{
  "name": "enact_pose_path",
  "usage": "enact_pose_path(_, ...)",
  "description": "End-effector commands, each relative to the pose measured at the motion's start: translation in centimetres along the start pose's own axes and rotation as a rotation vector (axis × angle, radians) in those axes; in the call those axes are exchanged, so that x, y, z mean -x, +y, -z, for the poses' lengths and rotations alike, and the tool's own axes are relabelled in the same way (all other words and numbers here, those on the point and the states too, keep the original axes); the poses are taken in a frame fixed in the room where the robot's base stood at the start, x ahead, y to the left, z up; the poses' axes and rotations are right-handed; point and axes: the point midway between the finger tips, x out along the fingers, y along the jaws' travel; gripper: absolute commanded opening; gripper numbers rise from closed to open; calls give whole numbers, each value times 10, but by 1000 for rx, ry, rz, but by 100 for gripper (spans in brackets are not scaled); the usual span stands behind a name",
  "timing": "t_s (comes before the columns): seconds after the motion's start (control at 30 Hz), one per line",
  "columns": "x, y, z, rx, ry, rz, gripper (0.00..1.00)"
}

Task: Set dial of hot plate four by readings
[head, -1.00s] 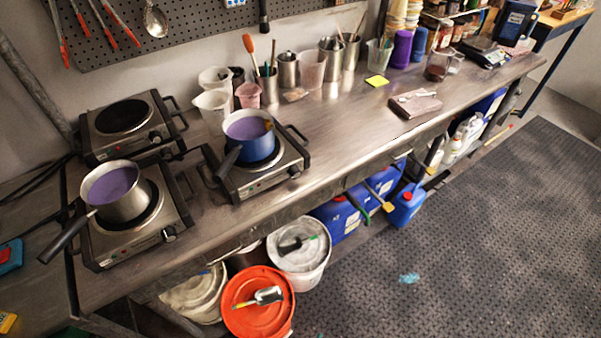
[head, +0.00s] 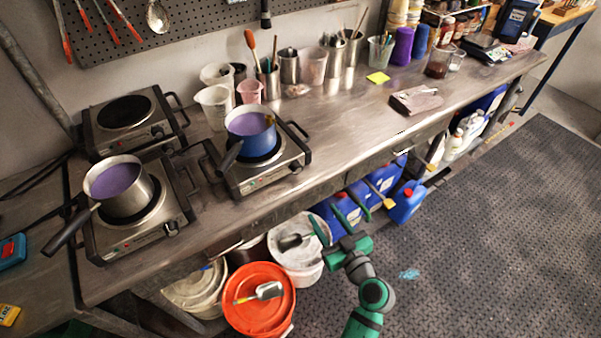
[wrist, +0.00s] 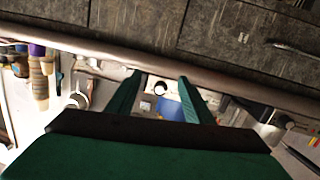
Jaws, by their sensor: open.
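Three hot plates show in the head view; I cannot read which is number four. The back left plate (head: 92,135) is bare, with a dial (head: 157,132) on its front. The front left plate (head: 122,248) bears a steel pot (head: 128,200) of purple liquid and has a dial (head: 170,229). The right plate (head: 240,185) bears a blue pot (head: 256,146) of purple liquid and has a dial (head: 296,166). My gripper (head: 334,213) is open and empty before the bench's front edge, apart from the plates. In the wrist view its fingers (wrist: 161,77) are spread. Readings are illegible.
The bench (head: 340,130) has free room right of the blue pot. Beakers (head: 213,105) and tool cups stand behind. Below are an orange-lidded bucket (head: 258,315), white buckets (head: 300,262) and blue canisters (head: 405,203). Pot handles (head: 65,235) stick out. The floor at right is clear.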

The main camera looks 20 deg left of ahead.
Motion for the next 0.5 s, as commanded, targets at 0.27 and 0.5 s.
enact_pose_path(0.27,-22,7,61,108,136,126,47)
enact_pose_path(0.5,-41,3,68,118,148,139,47)
